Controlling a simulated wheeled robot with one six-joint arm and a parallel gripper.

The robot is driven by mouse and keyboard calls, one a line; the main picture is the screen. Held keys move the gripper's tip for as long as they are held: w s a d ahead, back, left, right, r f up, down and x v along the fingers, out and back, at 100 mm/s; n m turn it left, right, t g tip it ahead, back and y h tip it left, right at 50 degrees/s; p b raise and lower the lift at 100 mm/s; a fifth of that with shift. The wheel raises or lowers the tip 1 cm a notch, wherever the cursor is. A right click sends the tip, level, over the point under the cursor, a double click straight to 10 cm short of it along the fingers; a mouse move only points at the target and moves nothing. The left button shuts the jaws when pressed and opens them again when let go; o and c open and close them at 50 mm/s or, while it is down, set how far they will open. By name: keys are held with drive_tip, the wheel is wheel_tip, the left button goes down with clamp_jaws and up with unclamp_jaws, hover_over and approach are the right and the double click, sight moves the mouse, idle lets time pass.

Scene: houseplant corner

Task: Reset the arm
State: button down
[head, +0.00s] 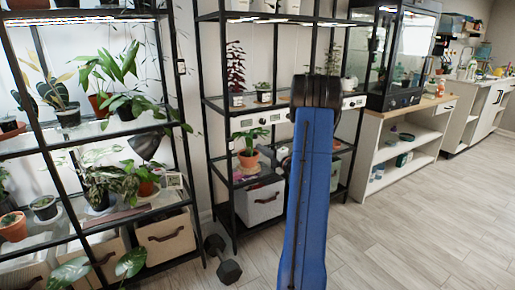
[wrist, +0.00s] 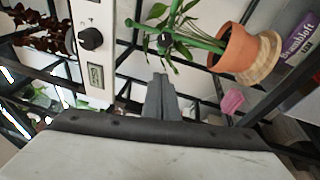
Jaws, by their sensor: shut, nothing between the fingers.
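My gripper (wrist: 160,80) shows in the wrist view as two grey fingers pressed together, with nothing held. It points toward the black shelf rack with the potted plant, and I cannot tell how far off it is. In the head view my blue arm stands upright in front of the middle rack, and the gripper is hidden behind it.
A plant in a terracotta pot (head: 248,158) stands on the middle rack; the pot also shows sideways in the wrist view (wrist: 232,52). A white control panel (wrist: 93,40) is nearby. A dumbbell (head: 223,262) lies on the floor. Floor at right (head: 420,235) is clear.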

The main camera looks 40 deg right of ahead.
drive_tip(key=shift+s+d+f, duration=0.15)
drive_tip(key=shift+s+f, duration=0.05)
drive_tip(key=shift+s, duration=1.3)
drive_tip(key=shift+s+d+f, duration=0.1)
drive_tip(key=shift+s+f, duration=0.05)
drive_tip(key=shift+s, duration=1.3)
drive_tip(key=w+a+r+m+g+h, duration=0.1)
drive_tip(key=a+r+m+g+h, duration=0.35)
drive_tip(key=a, duration=0.65)
drive_tip(key=a+r+m+g+h, duration=0.1)
drive_tip(key=a+r+m+g, duration=0.1)
drive_tip(key=a+r+m, duration=0.65)
drive_tip(key=s+a+f+m+g+y, duration=0.2)
drive_tip(key=s+a+f+m+g, duration=0.1)
drive_tip(key=s+a, duration=1.2)
drive_tip(key=s+a+f+m+g+y, duration=0.3)
drive_tip(key=s+a+f+g, duration=0.2)
drive_tip(key=s+a, duration=1.1)
drive_tip(key=shift+s+f+m, duration=0.2)
drive_tip(key=shift+s+m, duration=0.1)
drive_tip(key=shift+s, duration=0.95)
